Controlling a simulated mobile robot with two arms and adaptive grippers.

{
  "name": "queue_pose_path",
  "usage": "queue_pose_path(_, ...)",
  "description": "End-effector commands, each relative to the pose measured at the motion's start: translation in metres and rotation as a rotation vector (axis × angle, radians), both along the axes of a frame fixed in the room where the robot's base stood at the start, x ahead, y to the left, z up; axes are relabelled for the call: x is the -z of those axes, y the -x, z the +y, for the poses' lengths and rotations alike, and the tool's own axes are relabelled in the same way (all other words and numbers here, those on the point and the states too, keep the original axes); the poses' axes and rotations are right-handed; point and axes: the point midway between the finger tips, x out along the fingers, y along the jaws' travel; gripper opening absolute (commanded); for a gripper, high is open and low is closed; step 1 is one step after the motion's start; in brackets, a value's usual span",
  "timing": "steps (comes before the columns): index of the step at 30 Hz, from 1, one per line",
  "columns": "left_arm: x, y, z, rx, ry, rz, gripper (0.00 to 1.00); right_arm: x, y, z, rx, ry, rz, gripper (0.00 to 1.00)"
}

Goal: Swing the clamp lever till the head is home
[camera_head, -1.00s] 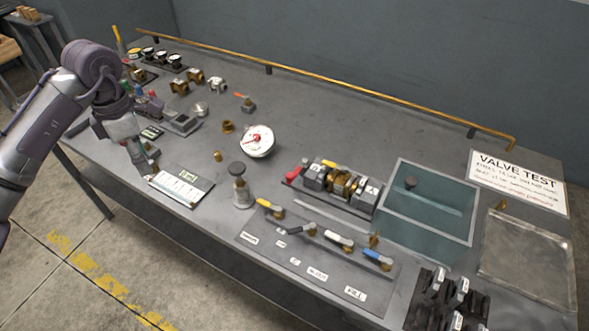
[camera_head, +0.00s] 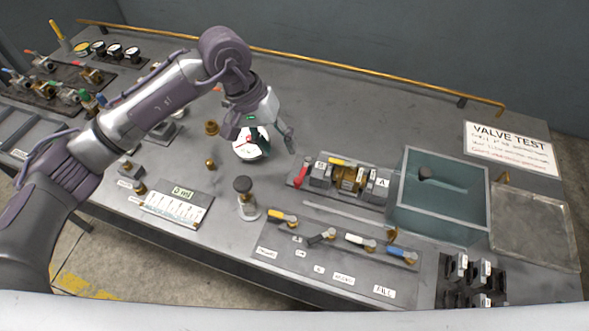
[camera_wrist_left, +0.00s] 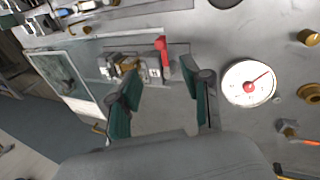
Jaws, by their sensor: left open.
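The clamp fixture (camera_head: 318,180) sits on the bench, with grey blocks around a brass valve body (camera_head: 347,176). Its red clamp lever (camera_head: 301,174) is at the fixture's left end. In the left wrist view the red lever (camera_wrist_left: 162,54) lies just beyond the fingertips, beside a block of the fixture (camera_wrist_left: 152,70). My left gripper (camera_head: 270,143) is open and empty, above the bench and to the upper left of the lever. Its green-padded fingers (camera_wrist_left: 160,88) are spread apart and do not visibly touch the lever. The clamp head cannot be made out clearly. My right gripper is not in view.
A white dial gauge (camera_head: 251,143) is partly hidden behind my left gripper. A glass-walled water tank (camera_head: 400,208) stands right of the fixture. A dark-knobbed plunger (camera_head: 245,197) and a row of coloured valve handles (camera_head: 320,237) stand in front. A brass rail (camera_head: 340,68) runs along the back.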

Motion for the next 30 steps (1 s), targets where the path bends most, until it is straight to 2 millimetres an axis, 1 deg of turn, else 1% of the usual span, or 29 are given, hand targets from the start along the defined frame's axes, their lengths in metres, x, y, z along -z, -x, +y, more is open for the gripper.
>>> queue_pose_path(1, 0.007, 0.003, -0.004, 0.002, -0.001, 0.008, 0.48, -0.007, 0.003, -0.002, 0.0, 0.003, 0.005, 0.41)
queue_pose_path(9, 0.062, 0.005, -0.023, -0.002, -0.001, 0.008, 0.48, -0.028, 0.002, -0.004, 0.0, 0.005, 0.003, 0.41)
queue_pose_path(15, 0.093, 0.006, -0.034, -0.003, -0.001, 0.005, 0.48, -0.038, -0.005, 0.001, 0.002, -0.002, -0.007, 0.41)
queue_pose_path(18, 0.103, 0.006, -0.037, -0.004, -0.002, 0.003, 0.48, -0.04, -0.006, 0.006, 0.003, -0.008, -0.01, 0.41)
queue_pose_path(21, 0.108, 0.007, -0.038, -0.004, -0.002, 0.003, 0.48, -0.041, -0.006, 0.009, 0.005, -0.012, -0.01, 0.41)
queue_pose_path(29, 0.11, 0.006, -0.038, -0.004, -0.001, 0.001, 0.48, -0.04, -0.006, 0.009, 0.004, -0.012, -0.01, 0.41)
queue_pose_path(30, 0.11, 0.006, -0.038, -0.004, -0.001, 0.001, 0.47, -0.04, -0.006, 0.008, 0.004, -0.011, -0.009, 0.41)
